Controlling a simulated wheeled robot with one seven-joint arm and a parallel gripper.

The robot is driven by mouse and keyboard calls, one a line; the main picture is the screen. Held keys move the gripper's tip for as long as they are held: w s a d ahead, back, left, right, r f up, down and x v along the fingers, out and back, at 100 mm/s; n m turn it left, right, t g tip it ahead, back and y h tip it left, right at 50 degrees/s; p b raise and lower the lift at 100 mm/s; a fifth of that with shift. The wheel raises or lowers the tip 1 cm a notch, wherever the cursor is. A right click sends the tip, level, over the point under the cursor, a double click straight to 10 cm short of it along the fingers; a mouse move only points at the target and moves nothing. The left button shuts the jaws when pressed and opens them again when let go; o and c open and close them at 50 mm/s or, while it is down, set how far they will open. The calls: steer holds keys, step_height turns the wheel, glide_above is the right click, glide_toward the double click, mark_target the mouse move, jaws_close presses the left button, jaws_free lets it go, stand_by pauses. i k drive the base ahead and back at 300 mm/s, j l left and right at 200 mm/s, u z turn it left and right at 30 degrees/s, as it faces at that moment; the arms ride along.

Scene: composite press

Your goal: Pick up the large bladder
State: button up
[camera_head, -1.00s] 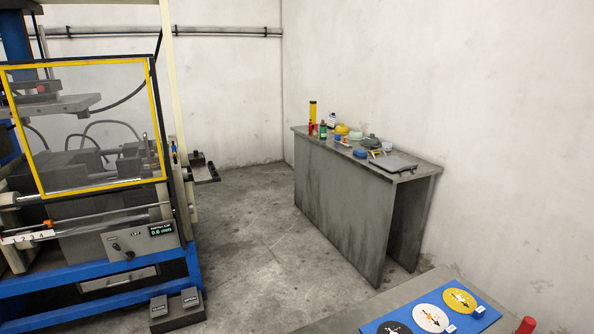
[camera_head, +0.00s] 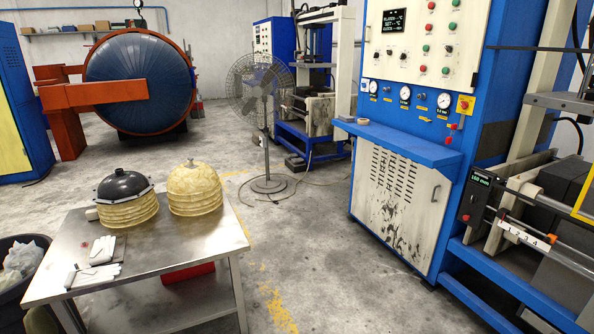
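Two bladder-like pieces stand side by side on a metal table (camera_head: 150,250) at the lower left. The left one (camera_head: 130,208) has yellowish, ribbed translucent sides and a black domed top with a pale rim of small tabs. The right one (camera_head: 195,190) is yellowish and ribbed all over, with a rounded top and a small knob. They look close in size, and I cannot tell for sure which is the large bladder. Both are upright, with a narrow gap between them. My gripper is not in view.
White gloves (camera_head: 103,249) and small tools lie at the table's left front. A bin with plastic bags (camera_head: 22,262) stands left of the table. A pedestal fan (camera_head: 265,110) stands behind. A blue control cabinet (camera_head: 415,130) is at right. The floor between table and cabinet is clear.

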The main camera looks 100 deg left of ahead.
mark_target(194, 188)
steer(key=u, duration=3.55)
